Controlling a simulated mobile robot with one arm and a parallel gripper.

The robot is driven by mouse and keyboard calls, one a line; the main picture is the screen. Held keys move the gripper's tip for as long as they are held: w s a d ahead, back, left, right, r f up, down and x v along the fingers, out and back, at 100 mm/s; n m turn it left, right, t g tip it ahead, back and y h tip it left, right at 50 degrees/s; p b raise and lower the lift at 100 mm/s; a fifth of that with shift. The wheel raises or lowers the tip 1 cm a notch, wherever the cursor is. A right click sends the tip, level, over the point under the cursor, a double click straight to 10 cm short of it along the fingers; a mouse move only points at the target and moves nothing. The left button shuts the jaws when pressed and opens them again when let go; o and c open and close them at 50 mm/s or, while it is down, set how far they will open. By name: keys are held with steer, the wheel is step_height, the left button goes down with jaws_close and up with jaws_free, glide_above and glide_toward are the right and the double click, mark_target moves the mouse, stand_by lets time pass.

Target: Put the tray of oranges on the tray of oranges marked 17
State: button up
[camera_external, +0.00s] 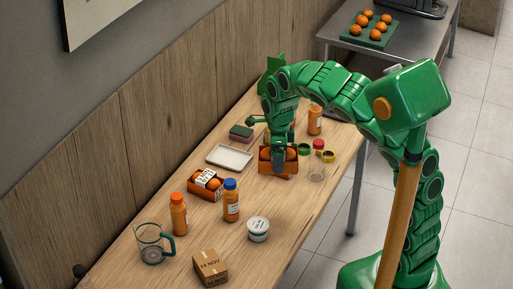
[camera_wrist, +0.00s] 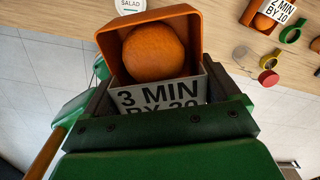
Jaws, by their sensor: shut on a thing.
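My gripper (camera_external: 278,150) is shut on an orange tray of oranges (camera_external: 291,170) near the middle of the long wooden table. In the wrist view my gripper (camera_wrist: 155,92) has its dark fingers on both sides of the tray (camera_wrist: 110,42), with an orange (camera_wrist: 153,52) inside. A white label (camera_wrist: 165,95) there seems to read "3 MIN BY 20", partly hidden. Another orange tray of oranges (camera_external: 203,193) with a white label stands to the left. A labelled orange tray (camera_wrist: 253,18) at the wrist view's top right seems to read "2 MIN BY 10". I see no clear "17".
Around the trays stand bottles (camera_external: 179,214) with orange and blue caps, a white tray (camera_external: 229,157), a white tub (camera_external: 258,229), a carton (camera_external: 210,267) and a glass jug (camera_external: 152,246). A green tray of oranges (camera_external: 363,39) is on the back metal table.

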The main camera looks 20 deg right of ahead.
steer(key=w+a+n, duration=0.4)
steer(key=w+a, duration=0.5)
glide_above(206, 176)
steer(key=shift+f, duration=7.5)
steer(key=shift+w+f, duration=0.1)
steer(key=shift+f, duration=1.45)
steer(key=shift+f, duration=0.15)
steer(key=o, duration=0.9)
